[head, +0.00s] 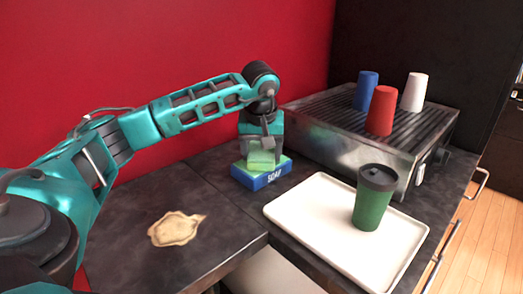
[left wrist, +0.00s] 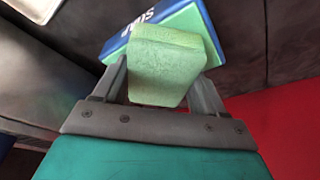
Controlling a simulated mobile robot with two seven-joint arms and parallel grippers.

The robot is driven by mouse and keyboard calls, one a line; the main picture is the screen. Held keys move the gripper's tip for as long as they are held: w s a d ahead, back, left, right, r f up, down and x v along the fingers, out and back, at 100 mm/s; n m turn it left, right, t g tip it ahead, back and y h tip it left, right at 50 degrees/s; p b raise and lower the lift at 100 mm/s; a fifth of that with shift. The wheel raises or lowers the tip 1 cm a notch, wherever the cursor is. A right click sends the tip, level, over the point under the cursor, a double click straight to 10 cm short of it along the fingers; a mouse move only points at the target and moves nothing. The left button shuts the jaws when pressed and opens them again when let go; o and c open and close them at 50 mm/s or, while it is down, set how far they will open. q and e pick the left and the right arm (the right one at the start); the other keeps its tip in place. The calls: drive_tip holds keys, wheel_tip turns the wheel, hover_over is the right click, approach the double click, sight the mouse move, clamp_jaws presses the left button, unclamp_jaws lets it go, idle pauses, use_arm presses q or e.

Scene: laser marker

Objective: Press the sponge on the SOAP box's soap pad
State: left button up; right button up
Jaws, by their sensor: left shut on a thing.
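The green sponge (head: 261,157) is held in my left gripper (head: 262,146), which is shut on it and points down. The blue SOAP box (head: 270,178) sits on the dark counter, with a light green soap pad (head: 282,163) on top. In the head view the sponge is over the pad and hides part of it; I cannot tell whether they touch. In the left wrist view the sponge (left wrist: 166,64) is between the fingers of my left gripper (left wrist: 164,85), with the SOAP box (left wrist: 150,27) behind it. My right gripper is not in view.
A white tray (head: 310,207) with a green lidded cup (head: 371,205) is right of the box. A metal grill (head: 330,135) behind it bears blue (head: 366,90), red (head: 381,110) and white (head: 414,92) cups. A tan spill (head: 176,229) lies on the left counter.

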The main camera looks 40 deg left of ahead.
sight(261, 151)
use_arm(q)
drive_tip(key=shift+r+p, duration=0.8)
drive_tip(key=shift+p, duration=0.05)
drive_tip(key=shift+r+p, duration=0.3)
drive_tip(key=shift+r, duration=0.05)
drive_tip(key=shift+r+p, duration=1.35)
drive_tip(key=shift+r, duration=0.05)
drive_tip(key=shift+r+p, duration=0.95)
drive_tip(key=shift+r, duration=0.05)
drive_tip(key=shift+f, duration=0.1)
